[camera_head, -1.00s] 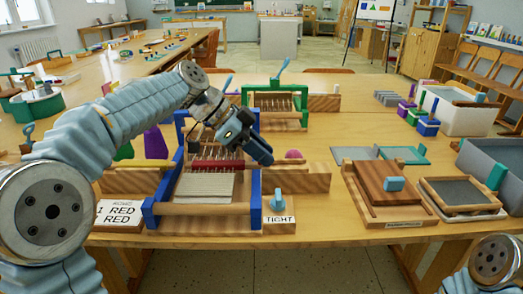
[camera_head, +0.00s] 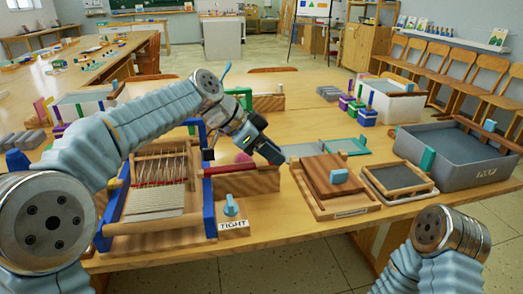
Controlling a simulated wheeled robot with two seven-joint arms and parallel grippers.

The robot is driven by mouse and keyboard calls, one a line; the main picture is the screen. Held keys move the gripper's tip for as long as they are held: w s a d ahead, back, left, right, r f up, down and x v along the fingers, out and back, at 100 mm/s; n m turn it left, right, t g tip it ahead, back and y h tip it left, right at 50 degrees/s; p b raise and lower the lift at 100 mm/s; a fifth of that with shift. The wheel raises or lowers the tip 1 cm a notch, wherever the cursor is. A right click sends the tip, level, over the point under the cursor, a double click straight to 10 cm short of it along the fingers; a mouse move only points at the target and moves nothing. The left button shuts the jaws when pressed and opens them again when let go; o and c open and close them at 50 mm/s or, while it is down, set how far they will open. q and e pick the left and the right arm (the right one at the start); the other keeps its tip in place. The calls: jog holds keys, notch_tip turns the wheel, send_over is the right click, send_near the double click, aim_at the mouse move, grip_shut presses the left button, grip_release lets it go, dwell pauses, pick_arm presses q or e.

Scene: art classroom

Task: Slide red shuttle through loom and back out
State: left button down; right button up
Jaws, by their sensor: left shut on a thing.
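The loom (camera_head: 208,208), with blue side frames and wooden bars, stands at the table's left front. Pale woven cloth (camera_head: 153,203) and red-and-white warp threads (camera_head: 150,170) are stretched inside it. The red shuttle (camera_head: 230,169) lies level along a wooden ledge (camera_head: 245,183) at the loom's right side. Its left end is by the right blue post; whether any of it is still between the threads I cannot tell. My left gripper (camera_head: 272,157) is shut on the shuttle's right end, its fingers partly hidden by its own body. My right gripper is out of view.
A wooden press (camera_head: 325,180), a framed screen (camera_head: 398,178) and a grey tub (camera_head: 470,165) stand further right.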

pick_arm(q)
jog(key=shift+d+r, duration=0.1)
jog(key=shift+d, duration=0.05)
jog(key=c, duration=1)
grip_release()
jog(key=shift+w+d, duration=0.1)
jog(key=shift+d, duration=0.05)
jog(key=shift+o, duration=0.2)
jog(key=p+v, duration=0.1)
jog(key=v, duration=1.2)
jog(key=shift+a+r, duration=0.2)
jog(key=shift+a, duration=0.15)
